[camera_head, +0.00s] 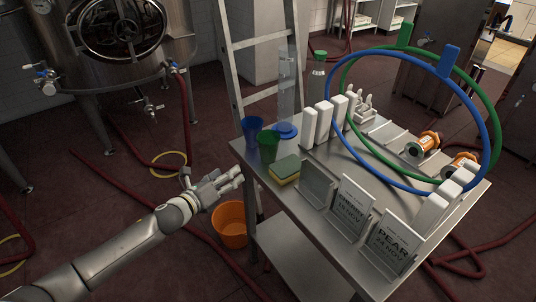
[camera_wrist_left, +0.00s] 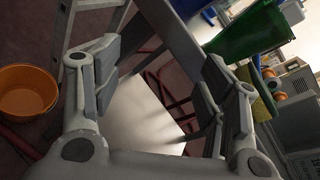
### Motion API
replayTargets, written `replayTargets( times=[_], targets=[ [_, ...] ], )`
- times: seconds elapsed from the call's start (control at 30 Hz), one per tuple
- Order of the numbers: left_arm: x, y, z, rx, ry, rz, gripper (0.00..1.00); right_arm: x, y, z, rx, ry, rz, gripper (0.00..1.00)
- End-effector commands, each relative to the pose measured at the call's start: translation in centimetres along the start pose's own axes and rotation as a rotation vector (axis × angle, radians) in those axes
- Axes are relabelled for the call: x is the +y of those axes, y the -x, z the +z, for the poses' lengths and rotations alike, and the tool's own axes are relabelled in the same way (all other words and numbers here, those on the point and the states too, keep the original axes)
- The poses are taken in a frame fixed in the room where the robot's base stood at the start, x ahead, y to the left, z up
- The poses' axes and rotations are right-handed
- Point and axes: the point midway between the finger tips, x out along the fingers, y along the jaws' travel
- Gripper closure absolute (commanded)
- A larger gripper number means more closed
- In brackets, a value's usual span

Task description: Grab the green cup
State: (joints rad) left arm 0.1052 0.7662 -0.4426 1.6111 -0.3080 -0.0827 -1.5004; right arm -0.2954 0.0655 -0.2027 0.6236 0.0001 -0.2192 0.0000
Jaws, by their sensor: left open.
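The green cup (camera_head: 268,145) stands upright near the left corner of the metal table, in front of the blue cup (camera_head: 251,130) and beside a yellow-green sponge (camera_head: 285,169). My left gripper (camera_head: 236,176) is open and empty, just off the table's left edge, to the left of the green cup and lower than its rim. In the left wrist view the green cup (camera_wrist_left: 250,38) is at the upper right, outside the space between the open fingers (camera_wrist_left: 158,85). My right gripper is not in view.
The metal table (camera_head: 290,205) holds sign plates (camera_head: 350,207), white blocks (camera_head: 325,120), two large hoops (camera_head: 335,130) and orange spools (camera_head: 423,143). An orange bucket (camera_head: 230,225) stands on the floor below my left gripper. A ladder (camera_head: 232,70) stands behind.

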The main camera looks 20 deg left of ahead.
Motion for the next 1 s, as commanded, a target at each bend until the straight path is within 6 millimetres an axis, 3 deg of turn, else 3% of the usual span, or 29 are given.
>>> replayTargets(
  times=[0.03, 0.1, 0.2, 0.3, 0.47, 0.8, 1.0],
  targets=[
    [-2.5, 0.1, 1.8, -0.018, -0.142, -0.063, 0.33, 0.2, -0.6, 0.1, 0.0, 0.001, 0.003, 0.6],
    [-5.4, 0.5, 3.7, -0.045, -0.307, -0.128, 0.33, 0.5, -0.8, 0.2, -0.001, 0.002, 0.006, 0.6],
    [-8.4, 1.2, 5.2, -0.076, -0.476, -0.191, 0.33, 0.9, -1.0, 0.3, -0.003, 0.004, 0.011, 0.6],
    [-10.0, 1.6, 6.1, -0.096, -0.569, -0.223, 0.33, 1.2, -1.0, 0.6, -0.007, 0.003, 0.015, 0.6],
    [-11.0, 0.7, 6.5, -0.107, -0.601, -0.234, 0.33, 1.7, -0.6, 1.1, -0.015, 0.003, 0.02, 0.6],
    [-11.8, -3.2, 6.5, -0.105, -0.596, -0.233, 0.33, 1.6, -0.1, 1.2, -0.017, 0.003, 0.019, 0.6],
    [-12.0, -4.0, 6.5, -0.105, -0.597, -0.232, 0.33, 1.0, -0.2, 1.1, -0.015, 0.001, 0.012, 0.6]
  ],
)
